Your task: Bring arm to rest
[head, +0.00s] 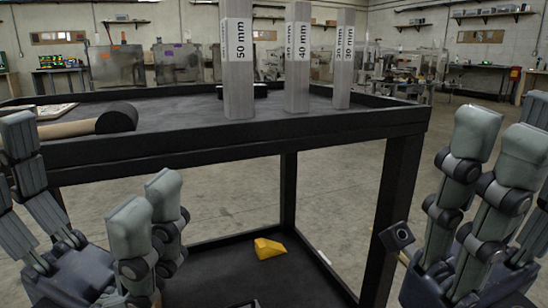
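My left gripper (82,170) is at the lower left, in front of the table's near edge. Its grey fingers point up and stand wide apart, with nothing between them, so it is open. My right gripper (508,132) is at the right edge, beside the table's right corner. Its fingers also point up and look spread and empty, though part of it is cut off by the frame. Both grippers are clear of the objects on the table.
The black table (240,147) carries upright grey bars marked 50 mm (238,85), 40 mm (297,75) and 30 mm (343,75). A dark-ended roll (118,118) lies left. A yellow piece (268,248) rests on the lower shelf. A small dark block (397,237) shows beside the right leg.

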